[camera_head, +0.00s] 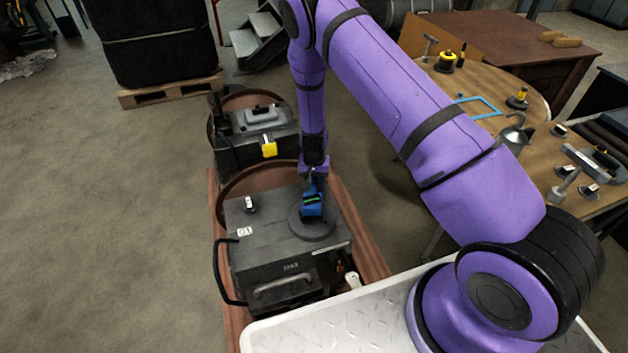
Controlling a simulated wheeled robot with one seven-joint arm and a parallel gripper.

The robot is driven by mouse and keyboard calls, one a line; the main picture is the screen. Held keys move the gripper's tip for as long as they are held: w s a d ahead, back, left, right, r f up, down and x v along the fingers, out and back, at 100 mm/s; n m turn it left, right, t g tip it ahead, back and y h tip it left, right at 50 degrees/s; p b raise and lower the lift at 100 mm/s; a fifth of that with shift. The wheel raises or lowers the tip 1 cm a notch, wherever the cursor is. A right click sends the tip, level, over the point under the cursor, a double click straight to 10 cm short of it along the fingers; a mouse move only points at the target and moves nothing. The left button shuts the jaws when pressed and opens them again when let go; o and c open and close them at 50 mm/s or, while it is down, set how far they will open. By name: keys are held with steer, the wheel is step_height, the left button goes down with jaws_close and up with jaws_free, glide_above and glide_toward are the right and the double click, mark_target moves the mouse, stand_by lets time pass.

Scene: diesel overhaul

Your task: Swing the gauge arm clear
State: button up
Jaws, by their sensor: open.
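A small blue gauge (312,207) with a dark, green-lit face sits over a round grey disc (318,233) on top of a dark box-shaped unit (278,262). My gripper (311,184) points down right at the gauge's top, at the end of my purple arm. Its fingers are small here and partly merge with the gauge; it is open. I cannot tell whether they touch the gauge. No separate gauge arm can be made out; my wrist and gripper may cover part of it.
A similar dark unit with a yellow tag (269,149) stands behind. A black bent handle (222,275) sticks out at the front unit's left. A tread-plate surface (350,325) lies in front. Tables with tools, including a blue frame (480,107), stand at right.

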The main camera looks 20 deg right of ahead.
steer(key=shift+f, duration=0.1)
jaws_close()
steer(key=shift+d, duration=0.15)
